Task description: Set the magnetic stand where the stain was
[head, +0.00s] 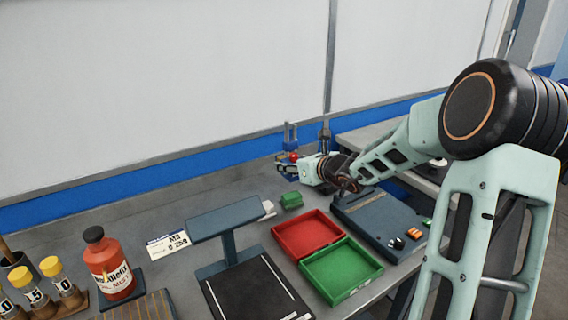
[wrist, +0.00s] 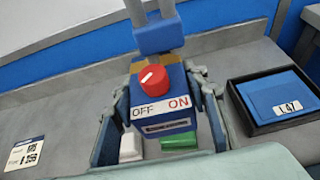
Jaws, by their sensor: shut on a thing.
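The magnetic stand is a blue block with a red knob and an OFF/ON label (wrist: 163,110), with posts rising from its top. It fills the middle of the wrist view and shows small at the back of the bench in the head view (head: 293,158). My gripper (wrist: 160,125) has one finger on each side of the block and is shut on it. In the head view my gripper (head: 287,170) is partly hidden by its own wrist. The stand looks about upright; I cannot tell whether its base touches the bench. No stain shows.
A green block (head: 291,200) and a small white item (head: 268,208) lie on the bench near the stand. Red (head: 276,231) and green (head: 375,268) trays stand in front. A black tray with a blue card (wrist: 240,103) is to the right.

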